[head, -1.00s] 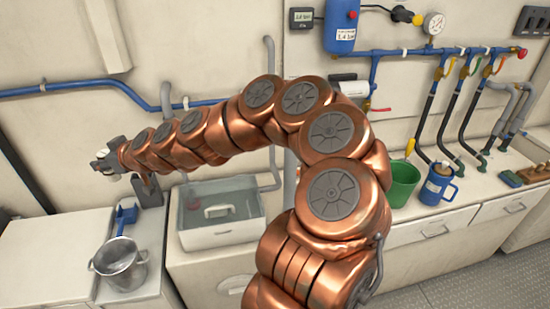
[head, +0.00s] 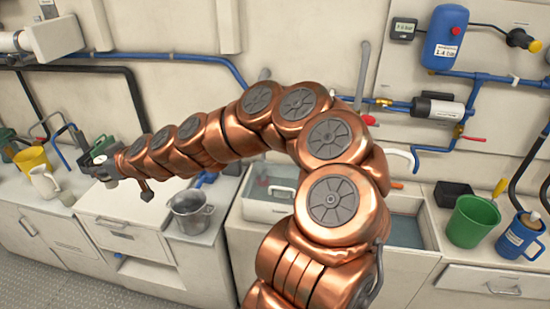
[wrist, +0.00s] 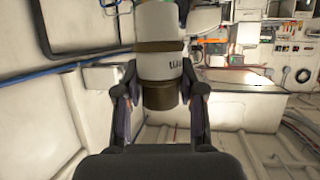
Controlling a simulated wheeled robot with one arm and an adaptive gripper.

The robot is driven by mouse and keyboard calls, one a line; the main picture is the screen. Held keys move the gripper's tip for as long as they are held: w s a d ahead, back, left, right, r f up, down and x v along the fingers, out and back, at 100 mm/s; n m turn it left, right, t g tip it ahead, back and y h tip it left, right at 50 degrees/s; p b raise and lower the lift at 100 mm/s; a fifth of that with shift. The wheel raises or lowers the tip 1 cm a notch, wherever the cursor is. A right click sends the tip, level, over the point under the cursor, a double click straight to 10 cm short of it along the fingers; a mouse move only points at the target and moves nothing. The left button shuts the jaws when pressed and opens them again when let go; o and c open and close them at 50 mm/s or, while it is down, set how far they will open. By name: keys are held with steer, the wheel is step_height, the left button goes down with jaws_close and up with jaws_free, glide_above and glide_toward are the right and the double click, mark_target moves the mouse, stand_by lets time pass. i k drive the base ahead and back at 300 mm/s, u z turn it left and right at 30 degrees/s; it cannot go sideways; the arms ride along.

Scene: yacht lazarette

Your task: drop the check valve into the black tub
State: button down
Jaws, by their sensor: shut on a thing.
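My gripper (wrist: 160,92) is shut on a white cylinder with brown bands and dark lettering, which looks like the check valve (wrist: 158,25). The valve stands between the two fingers in the wrist view, its top cut off by the frame. In the head view my gripper (head: 94,167) is at the far left, held out above the counter, and the valve is hard to make out there. A small black open box (head: 453,194), which may be the black tub, stands on the right counter behind the green bucket, far from my gripper.
The green bucket (head: 472,221) and a blue jug (head: 521,236) stand at right. A metal pot (head: 190,212) stands left of the sink (head: 258,211). A yellow bucket (head: 33,161) and white jug (head: 45,183) stand at far left. Blue pipes (head: 160,56) run along the wall.

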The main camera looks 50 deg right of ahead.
mark_target(454, 204)
steer(key=u, duration=0.75)
steer(key=i, duration=1.4)
steer(key=z, duration=4.5)
steer(key=i, duration=1)
